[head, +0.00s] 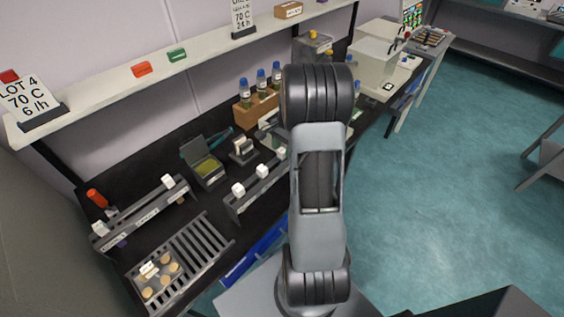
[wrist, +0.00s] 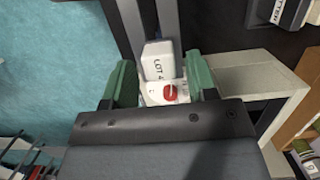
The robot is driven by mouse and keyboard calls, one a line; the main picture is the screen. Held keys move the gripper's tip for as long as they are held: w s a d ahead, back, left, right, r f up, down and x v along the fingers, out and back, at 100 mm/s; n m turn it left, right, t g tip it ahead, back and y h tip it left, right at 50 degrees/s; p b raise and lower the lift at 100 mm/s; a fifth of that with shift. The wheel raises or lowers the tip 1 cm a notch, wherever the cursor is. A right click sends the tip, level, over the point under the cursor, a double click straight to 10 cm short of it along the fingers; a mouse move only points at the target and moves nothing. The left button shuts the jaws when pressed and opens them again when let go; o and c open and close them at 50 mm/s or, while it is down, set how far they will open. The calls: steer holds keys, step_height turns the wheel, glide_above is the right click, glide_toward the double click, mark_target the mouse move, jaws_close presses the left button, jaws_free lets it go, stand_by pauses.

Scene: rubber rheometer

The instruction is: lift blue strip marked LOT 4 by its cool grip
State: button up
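In the wrist view my gripper (wrist: 159,62) is open, with one green finger on each side of a white block (wrist: 157,58) marked LOT 4. A small gap shows between the block and each finger. A red round mark (wrist: 169,93) on a white surface lies just below the block in the picture. In the head view my arm hides the gripper. A placard (head: 28,96) reading LOT 4, 70 C stands on the shelf at left.
In the head view, grey racks carry other white blocks (head: 237,188) (head: 168,181). Bottles in a wooden block (head: 258,106) stand further back. The floor at right is mostly clear.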

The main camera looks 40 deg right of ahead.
steer(key=c, duration=0.9)
steer(key=shift+o, duration=0.2)
step_height(320, 180, up, 12)
steer(key=p, duration=0.9)
steer(key=shift+f, duration=0.1)
